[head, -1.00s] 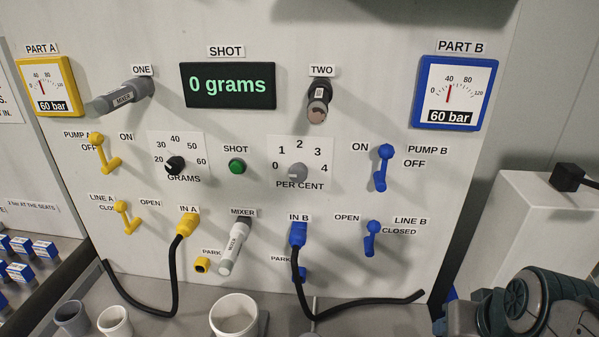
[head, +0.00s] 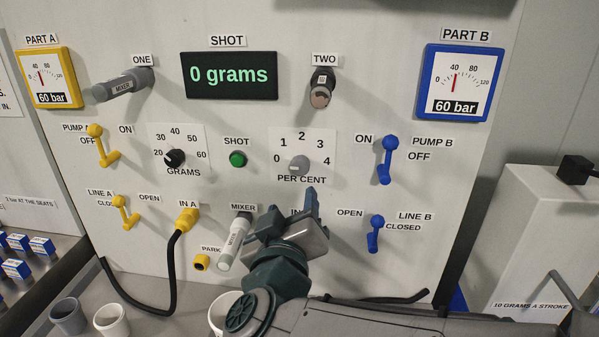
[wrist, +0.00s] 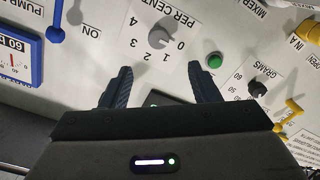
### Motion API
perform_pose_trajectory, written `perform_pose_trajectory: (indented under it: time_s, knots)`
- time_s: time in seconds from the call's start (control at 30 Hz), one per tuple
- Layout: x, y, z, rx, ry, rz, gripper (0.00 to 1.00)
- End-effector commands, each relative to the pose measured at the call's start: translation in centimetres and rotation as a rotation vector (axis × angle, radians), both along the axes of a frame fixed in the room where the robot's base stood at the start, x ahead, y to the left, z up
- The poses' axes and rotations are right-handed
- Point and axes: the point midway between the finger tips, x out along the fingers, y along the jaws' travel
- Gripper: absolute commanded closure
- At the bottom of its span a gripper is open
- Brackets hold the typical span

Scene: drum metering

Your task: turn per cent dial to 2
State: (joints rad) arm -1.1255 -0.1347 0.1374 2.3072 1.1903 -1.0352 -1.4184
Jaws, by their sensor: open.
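The per cent dial (head: 299,166) is a small grey knob on the panel, with numbers 0 to 4 arched around it. Its mark is too small to read surely but seems to be on the side of 0. My gripper (head: 290,208) is open and empty, just below the dial in the head view, covering the IN B area. In the wrist view, turned upside down, the dial (wrist: 161,37) lies beyond and between the fingertips of my gripper (wrist: 160,76), apart from them.
The green shot button (head: 237,159) and black grams dial (head: 174,158) are left of the dial. The blue pump B lever (head: 387,158) is to its right. The grey mixer (head: 235,240) is beside my gripper. A black hose (head: 172,275) hangs at lower left.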

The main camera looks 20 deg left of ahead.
Motion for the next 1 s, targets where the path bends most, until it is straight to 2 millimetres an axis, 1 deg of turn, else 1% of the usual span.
perform_pose_trajectory:
  time_s: [0.03, 0.1, 0.17, 0.23, 0.37, 0.5, 0.7, 0.8, 0.9, 1.0]
  knots:
    - [-0.4, 0.2, -0.1, -0.012, -0.009, -0.009, 0.44]
    - [-0.6, 0.2, -0.1, -0.023, -0.018, -0.024, 0.44]
    - [-0.3, 0.3, 0.0, -0.026, -0.020, -0.030, 0.44]
    - [0.3, 0.5, 0.0, -0.028, -0.020, -0.032, 0.44]
    - [2.5, 1.1, 0.0, -0.028, -0.021, -0.033, 0.44]
    - [5.5, 2.0, 0.0, -0.028, -0.021, -0.033, 0.44]
    - [9.3, 3.3, 0.0, -0.027, -0.021, -0.030, 0.44]
    - [10.7, 3.7, 0.1, -0.026, -0.021, -0.031, 0.44]
    - [11.7, 4.0, 0.0, -0.026, -0.020, -0.030, 0.44]
    - [12.2, 4.2, 0.0, -0.026, -0.021, -0.029, 0.44]
